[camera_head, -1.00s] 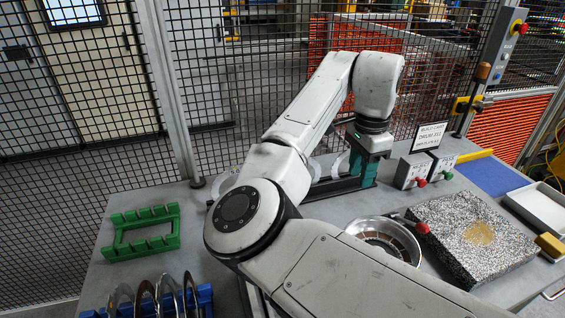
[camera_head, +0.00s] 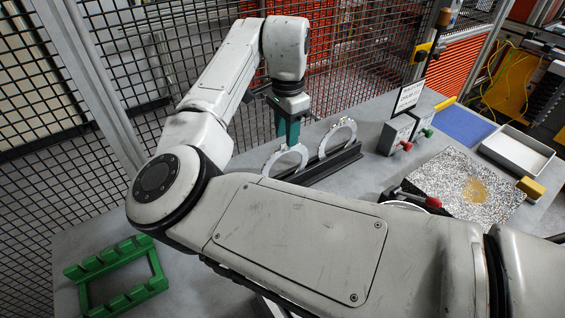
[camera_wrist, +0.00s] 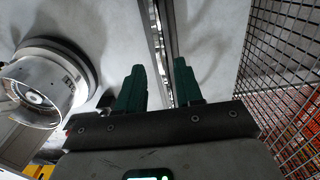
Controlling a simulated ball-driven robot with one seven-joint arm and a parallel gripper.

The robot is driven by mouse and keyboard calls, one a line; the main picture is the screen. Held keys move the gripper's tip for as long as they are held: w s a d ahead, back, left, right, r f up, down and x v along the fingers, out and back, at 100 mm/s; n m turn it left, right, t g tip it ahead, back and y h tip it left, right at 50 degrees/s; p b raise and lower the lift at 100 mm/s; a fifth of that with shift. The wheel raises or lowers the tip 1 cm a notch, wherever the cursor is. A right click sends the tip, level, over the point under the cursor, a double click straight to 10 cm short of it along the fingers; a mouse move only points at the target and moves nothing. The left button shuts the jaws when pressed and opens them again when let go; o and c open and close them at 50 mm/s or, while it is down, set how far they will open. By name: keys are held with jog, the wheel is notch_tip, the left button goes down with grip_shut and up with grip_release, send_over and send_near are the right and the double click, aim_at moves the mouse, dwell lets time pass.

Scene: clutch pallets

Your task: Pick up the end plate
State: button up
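Two pale metal ring-shaped plates stand upright in a black rack (camera_head: 335,168) on the bench: a left ring (camera_head: 272,165) and a right ring (camera_head: 346,132). I cannot tell by looks which is the end plate. My gripper (camera_head: 287,143) points down at the left ring, its green fingers overlapping the ring's top in the head view. In the wrist view my gripper (camera_wrist: 160,66) has its two fingers apart. A thin strip of rack or plate edge runs through the gap. Contact with the ring cannot be made out.
A green slotted frame (camera_head: 118,272) lies at the front left. Two control boxes (camera_head: 397,133) with knobs, a speckled slab (camera_head: 462,190), a white tray (camera_head: 516,152) and a blue mat (camera_head: 464,126) are to the right. A metal drum (camera_wrist: 38,98) shows in the wrist view. Mesh fencing stands behind.

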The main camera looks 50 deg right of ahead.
aim_at(285, 151)
jog(key=shift+a+f+p, duration=0.1)
jog(key=shift+f+p, duration=0.85)
jog(key=shift+f, duration=2.45)
jog(key=shift+c, duration=0.4)
grip_shut()
jog(key=shift+r, duration=0.1)
